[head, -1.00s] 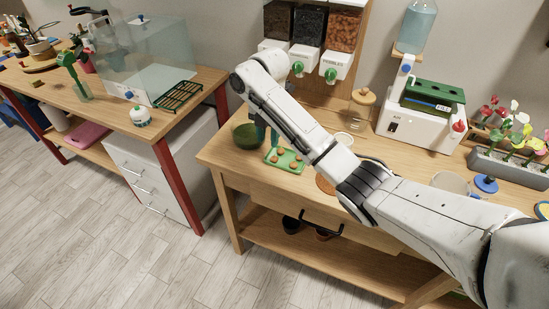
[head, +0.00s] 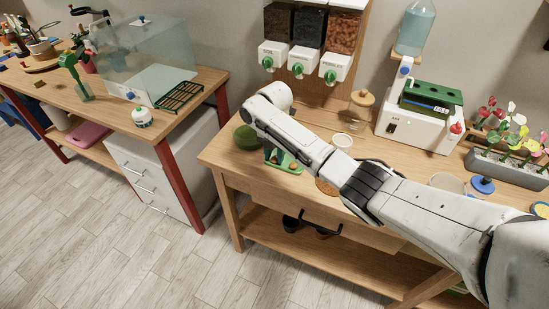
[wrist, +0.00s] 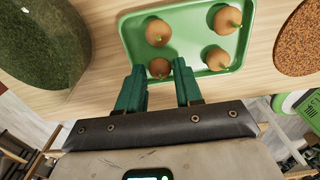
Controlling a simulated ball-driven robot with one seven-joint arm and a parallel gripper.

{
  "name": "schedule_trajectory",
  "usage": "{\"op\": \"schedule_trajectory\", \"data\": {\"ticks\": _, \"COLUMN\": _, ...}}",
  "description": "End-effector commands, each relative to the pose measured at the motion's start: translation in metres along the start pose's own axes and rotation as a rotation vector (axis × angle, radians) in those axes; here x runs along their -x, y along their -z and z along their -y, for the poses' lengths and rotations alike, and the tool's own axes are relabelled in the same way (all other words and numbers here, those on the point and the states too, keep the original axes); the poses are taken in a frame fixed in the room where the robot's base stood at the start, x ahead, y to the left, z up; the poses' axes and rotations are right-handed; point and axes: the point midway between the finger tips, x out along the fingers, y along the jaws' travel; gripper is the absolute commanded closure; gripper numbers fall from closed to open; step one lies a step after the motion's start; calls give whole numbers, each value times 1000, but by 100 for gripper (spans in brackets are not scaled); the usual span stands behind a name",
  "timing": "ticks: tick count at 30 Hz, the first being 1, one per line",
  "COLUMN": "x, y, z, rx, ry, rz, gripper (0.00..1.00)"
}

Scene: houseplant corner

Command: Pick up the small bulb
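A green tray (wrist: 190,62) holds several round brown bulbs with small green tips. One bulb (wrist: 160,68) lies near the tray's front left, just ahead of and between my fingertips. It looks among the smaller ones, but I cannot tell surely which is the small bulb. The others are a back left bulb (wrist: 158,32), a back right bulb (wrist: 227,20) and a front right bulb (wrist: 217,59). My gripper (wrist: 159,76) is open and empty, its green fingers apart over the tray's near edge. In the head view the tray (head: 294,168) is partly hidden by my arm.
A dark green mossy bowl (wrist: 40,45) stands close left of the tray. A round brown granular disc (wrist: 298,40) lies to its right. Dispensers (head: 298,60) hang behind, and a glass jar (head: 362,105) and white machine (head: 420,120) stand farther right on the wooden table (head: 225,155).

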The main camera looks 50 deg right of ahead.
Motion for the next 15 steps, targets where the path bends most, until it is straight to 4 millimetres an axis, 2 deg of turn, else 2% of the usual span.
{"op": "schedule_trajectory", "data": {"ticks": 9, "x": -6, "y": 0, "z": 0, "rx": 0, "ry": -1, "rz": 0, "gripper": 65}}
{"op": "schedule_trajectory", "data": {"ticks": 15, "x": -6, "y": 0, "z": 0, "rx": 0, "ry": -1, "rz": 1, "gripper": 84}}
